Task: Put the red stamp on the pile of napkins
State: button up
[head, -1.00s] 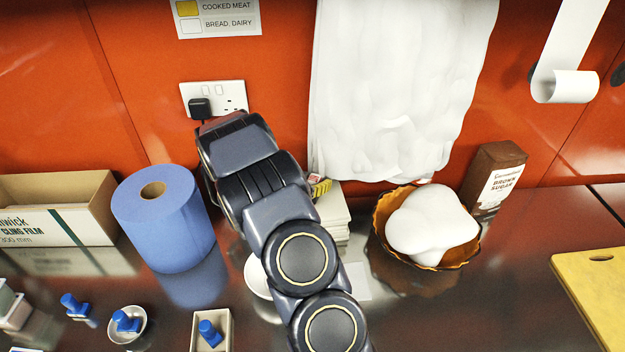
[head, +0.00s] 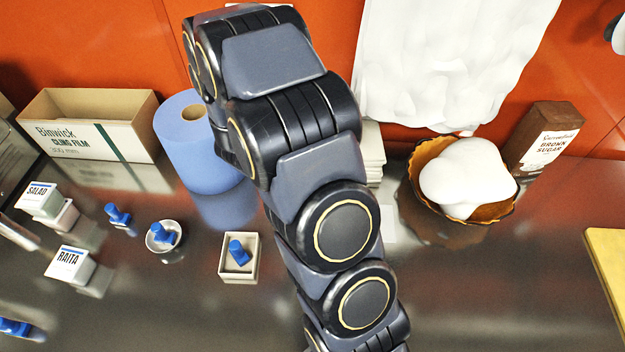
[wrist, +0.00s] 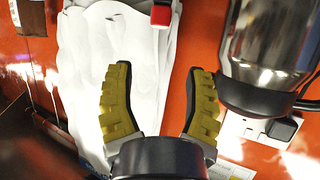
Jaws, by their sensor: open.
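The pile of napkins (head: 373,158) is a cream square stack at the wall in the head view, partly hidden behind my arm. A small red block with a dark part, probably the red stamp (wrist: 161,15), shows at the top edge of the wrist view. My gripper is hidden in the head view.
A steel vessel (wrist: 268,45) is close to the right finger. Blue stamps stand left: one in a round dish (head: 163,233), one in a square tray (head: 238,258). A blue roll (head: 190,150) and a bowl with a white lump (head: 462,180) flank my arm.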

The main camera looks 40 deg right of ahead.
jog(key=w+a+r+n+t+y, duration=0.1)
jog(key=w+a+y, duration=0.2)
jog(key=a, duration=0.2)
jog(key=w+a+n+t+y, duration=0.2)
jog(key=w+a+y, duration=0.15)
jog(key=a, duration=0.25)
jog(key=s+a+r+n+g+y, duration=0.1)
jog(key=s+a+r+n+y, duration=0.15)
jog(key=a, duration=0.45)
jog(key=s+a+r+n+y, duration=0.2)
jog(key=a+y, duration=0.2)
jog(key=a, duration=0.2)
jog(key=s+r+n+g, duration=0.3)
jog(key=s+g, duration=0.1)
jog(key=s, duration=0.8)
jog(key=s+a+r+n+g, duration=0.1)
jog(key=s+r+n+g, duration=0.2)
jog(key=s, duration=0.8)
jog(key=shift+s+n+g, duration=0.35)
jog(key=shift+s+g, duration=0.05)
jog(key=shift+a, duration=0.1)
